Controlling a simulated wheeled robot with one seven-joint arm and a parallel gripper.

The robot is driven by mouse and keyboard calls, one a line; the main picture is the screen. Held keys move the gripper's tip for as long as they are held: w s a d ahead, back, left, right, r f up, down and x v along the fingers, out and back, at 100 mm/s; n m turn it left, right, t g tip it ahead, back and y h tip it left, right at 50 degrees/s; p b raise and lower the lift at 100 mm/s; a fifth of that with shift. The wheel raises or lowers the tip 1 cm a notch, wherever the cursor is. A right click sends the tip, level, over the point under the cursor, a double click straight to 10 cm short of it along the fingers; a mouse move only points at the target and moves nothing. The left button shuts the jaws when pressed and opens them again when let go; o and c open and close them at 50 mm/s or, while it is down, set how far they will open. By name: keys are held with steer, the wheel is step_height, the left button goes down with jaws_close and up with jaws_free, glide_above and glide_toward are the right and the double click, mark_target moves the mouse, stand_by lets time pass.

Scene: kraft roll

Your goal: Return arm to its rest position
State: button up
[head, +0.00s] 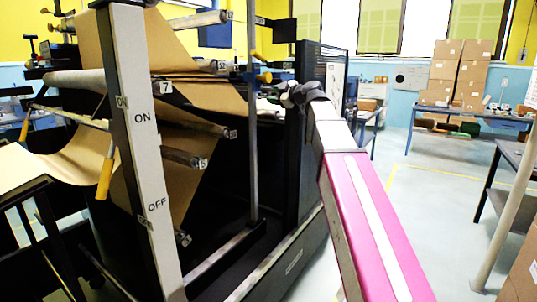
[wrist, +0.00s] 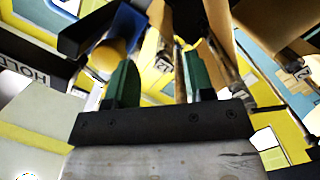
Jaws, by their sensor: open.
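My pink and white arm reaches from the lower right of the head view toward the kraft roll machine (head: 291,180). Its grey wrist end is beside the machine's dark upright. The fingers are too small to make out there. In the wrist view my gripper (wrist: 158,68) shows two green fingers standing apart, with nothing held between them. Rollers with number labels and a yellow-tipped lever (wrist: 108,52) lie beyond the fingers. I cannot tell how far they are from the fingertips.
Brown kraft paper (head: 88,155) runs over the rollers. A white post (head: 146,150) marked ON and OFF stands in front, with a yellow-handled lever (head: 105,175) beside it. Stacked boxes (head: 460,70) stand on a back table. Open floor lies right of the arm.

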steer(key=s+d+f+m+g+h, duration=0.2)
steer(key=f+m, duration=0.1)
steer(key=f, duration=0.9)
steer(key=s+d+f+m+g+h, duration=0.1)
steer(key=s+d+f+m+h, duration=0.15)
steer(key=f, duration=0.95)
steer(key=s+d+f+m+g+h, duration=0.2)
steer(key=f+m, duration=0.2)
steer(key=f, duration=0.8)
steer(key=s+d+f+m+g+h, duration=0.3)
steer(key=s+d+f+m, duration=0.1)
steer(key=s+f, duration=0.6)
steer(key=s+d+f+m+g+h, duration=0.3)
steer(key=s+d+f+m, duration=0.2)
steer(key=s+f, duration=0.5)
step_height(320, 180, down, 6)
steer(key=shift+s+d+r, duration=0.2)
steer(key=shift+s+d, duration=0.05)
steer(key=shift+d, duration=0.15)
